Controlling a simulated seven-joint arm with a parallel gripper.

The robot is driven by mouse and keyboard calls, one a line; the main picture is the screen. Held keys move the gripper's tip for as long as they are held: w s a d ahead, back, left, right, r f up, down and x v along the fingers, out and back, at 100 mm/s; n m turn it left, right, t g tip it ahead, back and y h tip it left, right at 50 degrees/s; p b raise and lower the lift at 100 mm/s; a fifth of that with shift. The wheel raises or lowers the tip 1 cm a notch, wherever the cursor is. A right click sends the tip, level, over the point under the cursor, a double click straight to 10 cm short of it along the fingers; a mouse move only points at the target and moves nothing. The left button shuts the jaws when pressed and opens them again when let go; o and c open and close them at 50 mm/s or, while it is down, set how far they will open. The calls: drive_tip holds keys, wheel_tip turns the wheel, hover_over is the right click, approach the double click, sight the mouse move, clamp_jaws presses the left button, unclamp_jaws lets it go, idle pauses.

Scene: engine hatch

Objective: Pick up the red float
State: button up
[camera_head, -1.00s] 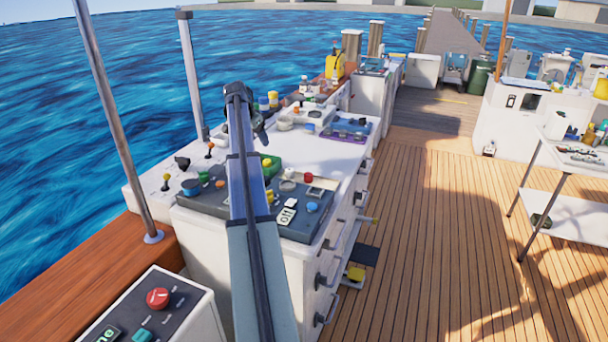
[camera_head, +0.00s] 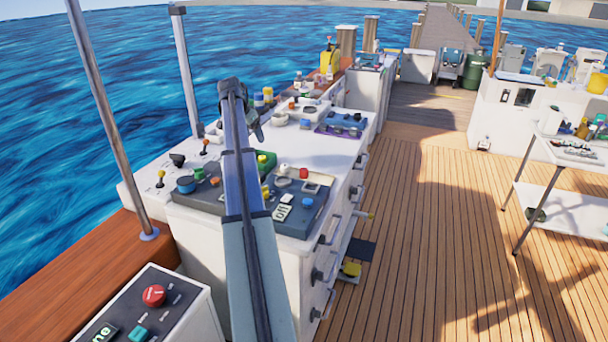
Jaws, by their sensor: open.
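I cannot make out a red float for certain in this view. A small red knob-like piece (camera_head: 303,173) shows on the dark control panel of the white console, but it is too small to tell what it is. My gripper (camera_head: 256,131) is small and partly hidden behind my own arm. It hangs at the far end of the arm, over the white console top, and appears empty. Its fingers are hard to see, with no object visible between them.
The white console (camera_head: 330,148) carries panels, levers and knobs. A control box with a red button (camera_head: 154,295) stands at front left. A metal post (camera_head: 118,130) rises at left. A white side table (camera_head: 560,205) stands at right. The wooden deck (camera_head: 430,240) between is largely clear.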

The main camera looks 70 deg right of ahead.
drive_tip(key=s+d, duration=0.3)
drive_tip(key=s, duration=0.2)
drive_tip(key=r+m, duration=0.2)
hover_over(303, 170)
drive_tip(key=w+a, duration=0.1)
drive_tip(key=a, duration=0.1)
drive_tip(key=f+n, duration=0.1)
drive_tip(key=f, duration=0.2)
drive_tip(key=f+n, duration=0.1)
drive_tip(key=f, duration=0.2)
drive_tip(key=f+n, duration=0.1)
drive_tip(key=f, duration=0.2)
drive_tip(key=shift+s+t, duration=0.25)
drive_tip(key=shift+t, duration=0.05)
drive_tip(key=shift+s+x, duration=0.2)
drive_tip(key=shift+x, duration=2.45)
drive_tip(key=c, duration=1.1)
